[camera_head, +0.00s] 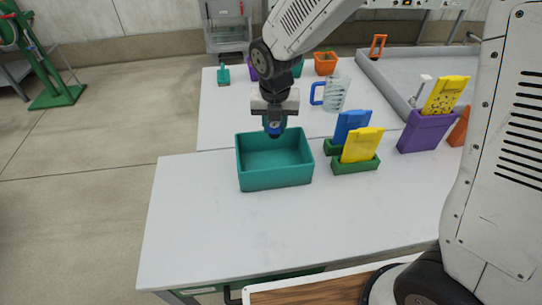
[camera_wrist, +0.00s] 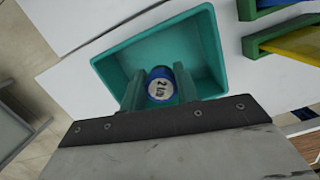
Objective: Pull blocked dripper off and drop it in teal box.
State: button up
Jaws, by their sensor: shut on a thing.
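The teal box (camera_head: 275,177) is open-topped and stands on the white table; it also shows in the wrist view (camera_wrist: 112,66). My gripper (camera_head: 273,127) is above the back part of the box and points down. It is shut on a small blue dripper with a pale round top, marked with writing that seems to read "2 l/h" (camera_wrist: 160,84). The dripper is between the two teal fingers in the wrist view, over the box opening. In the head view only a bit of blue (camera_head: 274,127) shows at the fingertips. The box floor looks empty where visible.
Right of the box stand green holders with a blue card (camera_head: 351,125) and a yellow card (camera_head: 360,145). A purple holder (camera_head: 427,132) with a yellow card is farther right. A clear jug (camera_head: 335,95) with a blue handle stands behind. The table's front left is clear.

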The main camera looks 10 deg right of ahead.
jog(key=shift+f, duration=2.15)
jog(key=o, duration=1.2)
jog(key=shift+c, duration=0.2)
jog(key=r, duration=0.2)
jog(key=s+r, duration=0.1)
jog(key=r, duration=0.4)
jog(key=shift+s+a+r, duration=0.1)
jog(key=shift+s+r, duration=0.05)
jog(key=shift+r, duration=0.25)
